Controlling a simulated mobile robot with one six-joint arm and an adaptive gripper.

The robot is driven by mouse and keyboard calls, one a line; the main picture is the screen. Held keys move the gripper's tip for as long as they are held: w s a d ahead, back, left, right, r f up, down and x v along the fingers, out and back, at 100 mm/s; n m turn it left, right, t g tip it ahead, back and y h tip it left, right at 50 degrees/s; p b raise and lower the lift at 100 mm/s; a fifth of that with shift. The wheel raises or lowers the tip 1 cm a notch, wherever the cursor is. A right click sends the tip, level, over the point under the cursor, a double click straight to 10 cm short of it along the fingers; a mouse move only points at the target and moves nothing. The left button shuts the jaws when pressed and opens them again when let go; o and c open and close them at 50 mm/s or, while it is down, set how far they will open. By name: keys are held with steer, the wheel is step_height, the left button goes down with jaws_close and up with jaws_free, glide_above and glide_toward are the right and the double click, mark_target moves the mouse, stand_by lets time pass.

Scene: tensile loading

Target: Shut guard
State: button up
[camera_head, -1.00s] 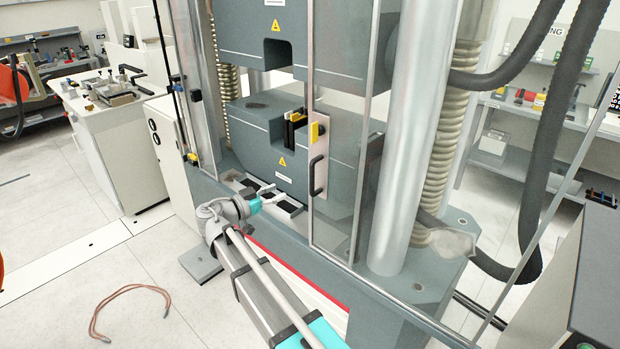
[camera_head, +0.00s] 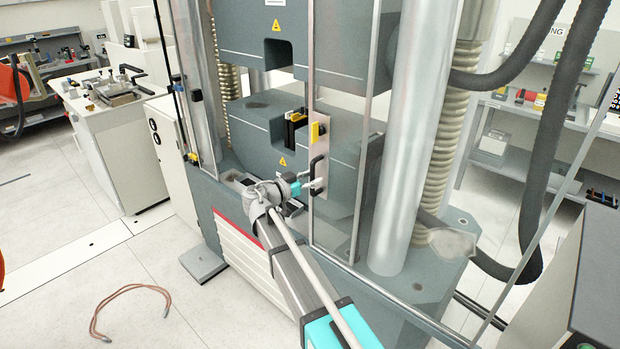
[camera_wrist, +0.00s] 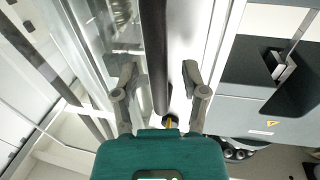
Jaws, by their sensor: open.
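The guard (camera_head: 345,78) is a clear panel in a metal frame at the front of the testing machine. It covers the right part of the machine's front, and the left part stands open. Its black handle (camera_head: 313,168) is on a metal plate at the panel's left edge. My gripper (camera_head: 314,184) is at the handle's lower part in the head view. In the wrist view, the handle (camera_wrist: 155,55) is a dark bar between the two fingers of my open gripper (camera_wrist: 160,82). Gaps show on both sides of the bar, and the fingers are not closed on it.
Grey machine blocks (camera_head: 250,125) stand behind the opening. A yellow and black block (camera_head: 318,131) sits above the handle. A thick silver column (camera_head: 412,130) is to the right.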

steer(key=shift+w+d, duration=0.15)
steer(key=shift+w, duration=0.05)
steer(key=shift+c, duration=0.2)
jaws_close()
steer(key=shift+w+a, duration=0.2)
